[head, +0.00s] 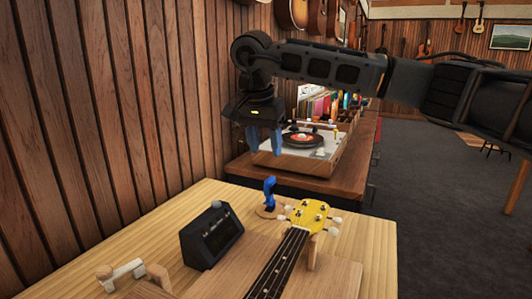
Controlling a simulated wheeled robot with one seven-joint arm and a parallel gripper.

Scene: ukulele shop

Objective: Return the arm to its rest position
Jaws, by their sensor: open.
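My gripper (265,139) hangs at the end of my dark arm in the head view, pointing down with its blue fingers apart. It is open and nothing shows between the fingers. It is above the far end of the light wooden table (355,225), beyond the yellow ukulele headstock (312,215). A small blue upright object (269,192) stands on a round wooden base below the gripper, apart from it. My arm reaches in from the right edge across the top of the view.
A black box with a knob (211,237) sits on the table, left of the ukulele neck. A white-and-wood piece (122,272) lies at the front left. A record player (306,150) stands on a brown cabinet behind. The plank wall (90,120) runs close on the left. Carpeted floor (440,220) is open at right.

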